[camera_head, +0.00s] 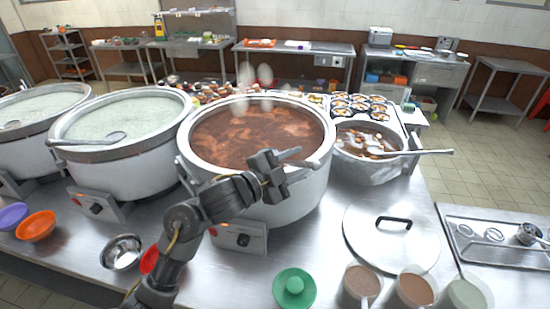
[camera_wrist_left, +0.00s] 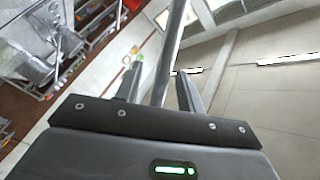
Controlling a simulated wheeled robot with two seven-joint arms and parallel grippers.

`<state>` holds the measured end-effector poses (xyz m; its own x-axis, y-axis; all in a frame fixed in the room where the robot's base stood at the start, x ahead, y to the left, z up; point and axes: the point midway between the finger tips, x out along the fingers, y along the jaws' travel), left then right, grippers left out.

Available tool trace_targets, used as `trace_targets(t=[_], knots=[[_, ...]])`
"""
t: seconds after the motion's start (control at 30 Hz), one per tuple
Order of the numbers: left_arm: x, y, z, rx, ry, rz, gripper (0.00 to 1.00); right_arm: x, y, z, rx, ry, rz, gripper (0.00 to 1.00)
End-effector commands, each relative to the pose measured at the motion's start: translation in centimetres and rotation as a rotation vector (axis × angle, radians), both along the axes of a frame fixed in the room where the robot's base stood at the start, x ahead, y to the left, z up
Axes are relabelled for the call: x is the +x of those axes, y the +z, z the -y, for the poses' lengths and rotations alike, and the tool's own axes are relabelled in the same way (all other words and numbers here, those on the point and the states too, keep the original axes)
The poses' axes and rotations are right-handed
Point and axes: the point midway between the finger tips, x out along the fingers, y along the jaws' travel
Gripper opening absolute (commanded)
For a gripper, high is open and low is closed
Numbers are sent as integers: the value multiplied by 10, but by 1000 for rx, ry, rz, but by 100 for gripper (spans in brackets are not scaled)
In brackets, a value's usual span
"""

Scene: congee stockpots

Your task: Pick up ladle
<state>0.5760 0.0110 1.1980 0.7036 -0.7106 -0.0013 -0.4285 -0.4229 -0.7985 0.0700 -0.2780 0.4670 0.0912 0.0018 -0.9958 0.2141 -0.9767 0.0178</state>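My left gripper (camera_head: 285,155) is above the front right of the large pot of brown soup (camera_head: 235,135). A thin metal handle, seemingly a ladle's (camera_head: 313,163), shows just right of the gripper by the pot's rim. In the left wrist view a long metal handle (camera_wrist_left: 176,45) runs between the two fingers (camera_wrist_left: 160,88). The fingers stand apart, with a visible gap on at least the left side of the handle. The ladle's bowl is not visible. My right gripper is not in view.
A ladle (camera_head: 425,152) rests in the pot at right (camera_head: 368,170); another (camera_head: 85,142) lies across the pale congee pot (camera_head: 130,115).

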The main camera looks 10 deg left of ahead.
Motion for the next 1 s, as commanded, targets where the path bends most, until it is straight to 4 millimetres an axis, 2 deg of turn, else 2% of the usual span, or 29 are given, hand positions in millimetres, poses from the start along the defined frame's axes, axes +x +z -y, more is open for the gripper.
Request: trace_targets(t=[0.13,0.17,0.43,1.0], knots=[[0,0,0,1,0,1,38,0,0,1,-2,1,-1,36],[0,0,0,1,0,1,36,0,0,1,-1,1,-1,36],[0,0,0,1,0,1,1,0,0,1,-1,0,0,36],[0,0,-1,1,0,1,0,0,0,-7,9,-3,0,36]])
